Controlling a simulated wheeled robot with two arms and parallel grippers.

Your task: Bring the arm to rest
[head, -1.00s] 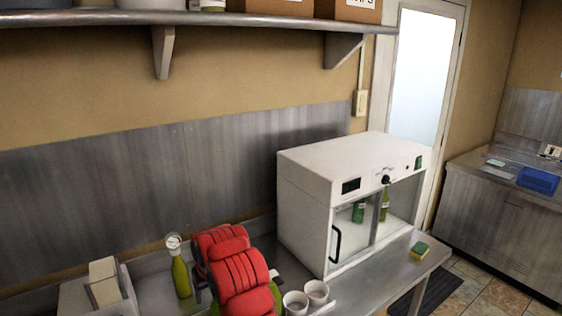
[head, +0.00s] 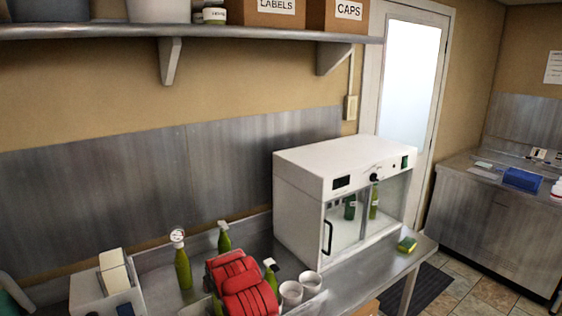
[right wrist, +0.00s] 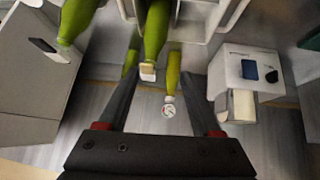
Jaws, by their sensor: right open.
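My right arm's red wrist part (head: 240,284) is low in the head view, over the bench among green bottles; its fingers are hidden there. In the right wrist view my right gripper (right wrist: 163,78) is open, its two dark fingers spread with nothing gripped. A green bottle with a round gauge on top (right wrist: 173,82) shows between the fingers in that view, beyond the gripper. The gauge bottle (head: 183,268) stands left of the red arm in the head view. Another green bottle (head: 224,240) stands behind it. My left gripper is not in view.
A white glass-door cabinet (head: 300,172) with bottles inside stands right of the arm. Two pale cups (head: 291,292) are close by the arm's right side. A white box (head: 92,294) is at left. A sponge (head: 407,244) lies near the bench's right end. A shelf (head: 120,31) runs above.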

